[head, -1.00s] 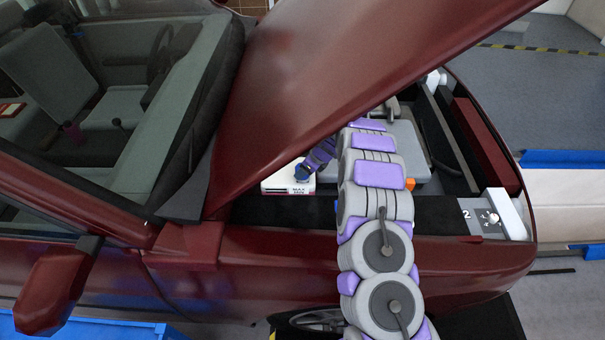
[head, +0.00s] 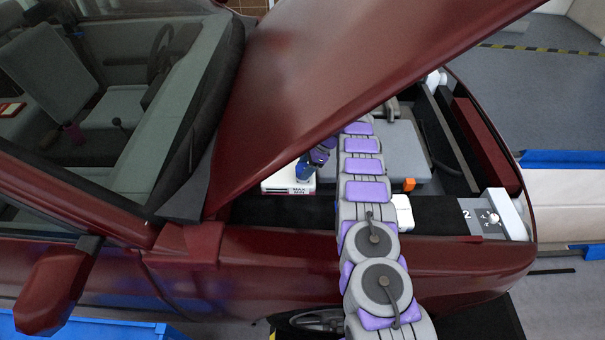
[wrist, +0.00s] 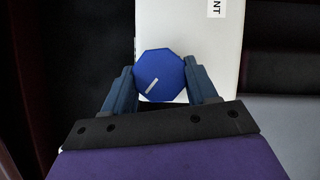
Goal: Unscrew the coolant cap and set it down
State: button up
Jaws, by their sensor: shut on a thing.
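The blue octagonal coolant cap (wrist: 160,76) with a pale mark line sits over the end of the white coolant tank (wrist: 193,30) in the wrist view. My gripper (wrist: 160,80) is shut on the cap, with a dark blue finger on each side. In the head view, the white tank (head: 280,186) with MAX and MIN marks stands in the engine bay under the raised hood. My gripper (head: 305,168) is above its right end, partly hidden by the hood. I cannot tell whether the cap is still threaded on the tank.
The raised dark red hood (head: 330,80) hangs close over the tank and my arm. A flat black ledge (head: 275,209) runs along the near side of the bay. A small white box (head: 402,212) and a panel marked 2 (head: 480,215) are to the right.

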jog(key=shift+f+n, duration=0.15)
jog(key=shift+n, duration=0.35)
jog(key=o, duration=1.4)
jog(key=shift+c, duration=0.2)
jog(key=shift+r+m, duration=0.2)
jog(key=shift+m, duration=0.5)
